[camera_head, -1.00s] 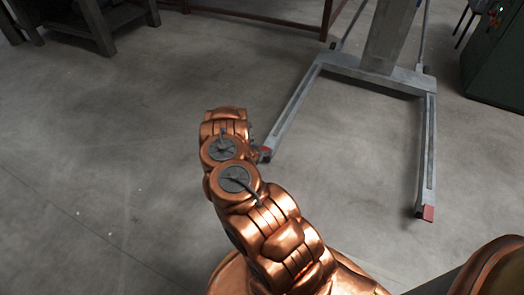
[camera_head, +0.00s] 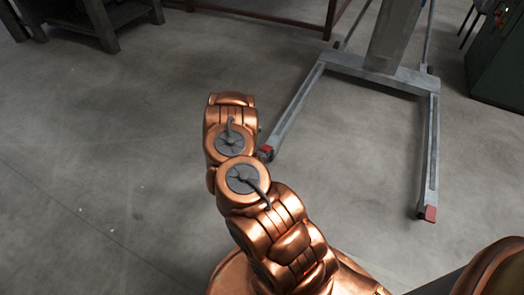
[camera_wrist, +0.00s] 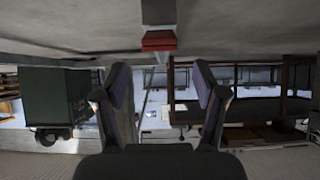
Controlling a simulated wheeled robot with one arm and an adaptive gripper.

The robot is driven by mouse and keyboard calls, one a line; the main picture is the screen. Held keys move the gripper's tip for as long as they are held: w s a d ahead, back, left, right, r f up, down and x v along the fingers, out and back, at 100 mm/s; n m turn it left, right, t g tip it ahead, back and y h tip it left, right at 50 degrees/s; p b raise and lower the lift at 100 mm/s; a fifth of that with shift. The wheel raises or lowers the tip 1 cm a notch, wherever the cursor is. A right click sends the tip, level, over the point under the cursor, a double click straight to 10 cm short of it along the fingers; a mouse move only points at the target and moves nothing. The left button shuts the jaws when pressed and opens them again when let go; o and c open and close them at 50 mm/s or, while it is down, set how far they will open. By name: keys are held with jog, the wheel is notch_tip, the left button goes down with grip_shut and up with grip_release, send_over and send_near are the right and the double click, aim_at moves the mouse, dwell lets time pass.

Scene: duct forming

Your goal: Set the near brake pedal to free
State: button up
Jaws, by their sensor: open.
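Two red pedals show in the head view, at the open ends of the legs of a grey wheeled lift frame (camera_head: 375,68). One red pedal (camera_head: 265,150) is at the left leg's end, beside my arm and partly hidden by it. The other red pedal (camera_head: 430,214) is at the right leg's end, clear of the arm. In the wrist view, which is upside down, a red pedal (camera_wrist: 158,40) on a grey part is at top centre. My open, empty gripper (camera_wrist: 163,88) is apart from it, its fingers lower in the picture. My arm hides the gripper in the head view.
A dark green cabinet (camera_head: 498,60) stands at the right, a dark bench (camera_head: 95,18) at the upper left. A brown metal rail (camera_head: 265,18) runs along the back. The concrete floor (camera_head: 110,130) left of my arm is clear.

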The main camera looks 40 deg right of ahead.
jog(key=shift+v, duration=2.6)
jog(key=shift+f, duration=0.1)
